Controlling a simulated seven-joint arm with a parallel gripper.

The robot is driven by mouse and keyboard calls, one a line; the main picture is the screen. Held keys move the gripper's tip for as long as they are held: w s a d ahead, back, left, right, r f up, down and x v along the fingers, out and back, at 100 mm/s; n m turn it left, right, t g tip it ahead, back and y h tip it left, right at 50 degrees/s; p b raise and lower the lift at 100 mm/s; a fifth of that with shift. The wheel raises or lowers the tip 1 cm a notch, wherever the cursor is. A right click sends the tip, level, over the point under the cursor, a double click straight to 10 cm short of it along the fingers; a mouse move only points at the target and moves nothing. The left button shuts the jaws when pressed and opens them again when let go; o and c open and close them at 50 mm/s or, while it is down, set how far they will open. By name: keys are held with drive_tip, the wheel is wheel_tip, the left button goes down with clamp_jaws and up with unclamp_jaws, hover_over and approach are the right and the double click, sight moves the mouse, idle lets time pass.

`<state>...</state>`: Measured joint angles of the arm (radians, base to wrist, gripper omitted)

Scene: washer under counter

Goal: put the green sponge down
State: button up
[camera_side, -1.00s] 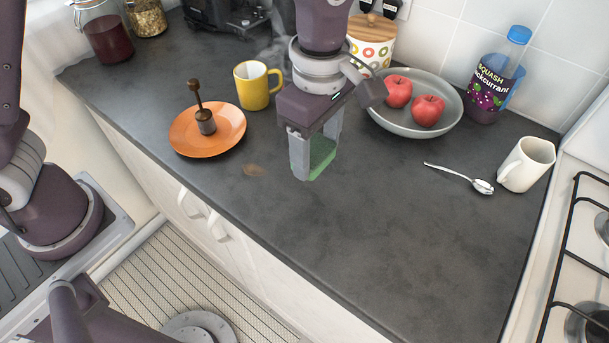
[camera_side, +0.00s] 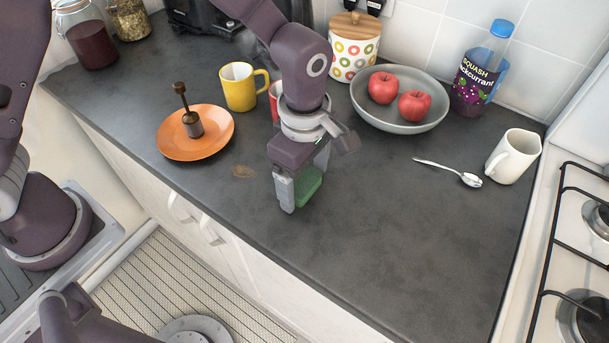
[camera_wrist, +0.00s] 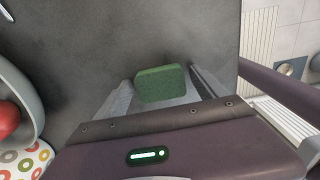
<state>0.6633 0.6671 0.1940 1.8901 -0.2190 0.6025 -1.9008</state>
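The green sponge (camera_side: 308,187) is between the two fingers of my gripper (camera_side: 299,190), over the dark counter near its front edge. My gripper points down and is shut on the sponge. In the wrist view the sponge (camera_wrist: 161,83) shows its green face between the fingers of the gripper (camera_wrist: 162,90). The near finger hides part of the sponge in the side view. I cannot tell whether the sponge's underside touches the counter.
An orange plate (camera_side: 170,146), yellow mug (camera_side: 238,88) and partly hidden red item (camera_side: 275,92) lie behind. The front-right counter is clear.

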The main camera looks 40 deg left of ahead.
sight(304, 181)
wheel_tip(304, 181, up, 12)
drive_tip(key=s+a+r+m+t+h, duration=0.1)
drive_tip(key=s+a+r+m, duration=0.2)
drive_tip(key=a+r+m, duration=0.35)
drive_tip(key=s+a+r+m+t, duration=0.1)
drive_tip(key=s+a+m+t, duration=0.1)
drive_tip(key=s+a+m, duration=0.3)
drive_tip(key=s+a+r+m+t+y, duration=0.1)
drive_tip(key=s+a+m+t, duration=0.1)
drive_tip(key=s+a+m, duration=0.4)
drive_tip(key=s+a, duration=0.2)
drive_tip(key=s, duration=0.1)
drive_tip(key=shift+r+t, duration=0.3)
drive_tip(key=shift+r, duration=0.05)
drive_tip(key=shift+o, duration=0.2)
drive_tip(key=shift+m, duration=0.25)
